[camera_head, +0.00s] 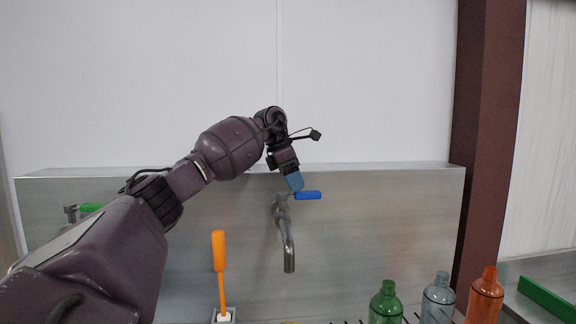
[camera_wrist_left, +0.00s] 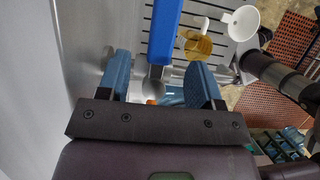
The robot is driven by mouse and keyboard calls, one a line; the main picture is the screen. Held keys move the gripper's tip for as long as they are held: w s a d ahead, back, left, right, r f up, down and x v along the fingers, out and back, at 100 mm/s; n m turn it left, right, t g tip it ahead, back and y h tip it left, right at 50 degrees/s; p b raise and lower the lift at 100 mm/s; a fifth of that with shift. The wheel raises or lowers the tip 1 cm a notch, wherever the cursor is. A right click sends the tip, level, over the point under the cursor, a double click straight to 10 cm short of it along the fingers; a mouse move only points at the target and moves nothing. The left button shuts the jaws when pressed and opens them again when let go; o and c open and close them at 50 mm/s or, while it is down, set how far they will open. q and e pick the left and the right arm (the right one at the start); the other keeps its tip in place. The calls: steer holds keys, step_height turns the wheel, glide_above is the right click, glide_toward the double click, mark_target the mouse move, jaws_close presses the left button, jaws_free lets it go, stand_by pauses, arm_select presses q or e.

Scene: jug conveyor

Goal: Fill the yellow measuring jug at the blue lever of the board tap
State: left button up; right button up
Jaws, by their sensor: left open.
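The board tap (camera_head: 288,250) has a bent metal spout and a blue lever (camera_head: 308,195) pointing right. My left gripper (camera_head: 295,186) is at the lever from above. In the left wrist view the lever (camera_wrist_left: 164,35) runs between the two blue fingers of this open gripper (camera_wrist_left: 158,65), with gaps on both sides. The yellow measuring jug (camera_wrist_left: 197,45) is see-through amber and is beyond the right finger, which hides part of it. Only a yellow sliver shows at the head view's bottom edge. A dark arm part, probably my right one, shows at right; its jaws are unclear.
A white funnel-like cup (camera_wrist_left: 240,22) is right of the jug, over a slatted grey surface. An orange-handled tool (camera_head: 219,252) stands left of the spout. Green (camera_head: 387,302), grey (camera_head: 438,298) and orange (camera_head: 485,295) bottles stand at right. A green lever (camera_head: 91,207) is far left.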

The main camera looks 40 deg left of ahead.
mark_target(299, 195)
arm_select(q)
steer(key=shift+x, duration=1.4)
steer(key=shift+c, duration=0.4)
steer(key=c, duration=0.9)
steer(key=shift+c, duration=0.2)
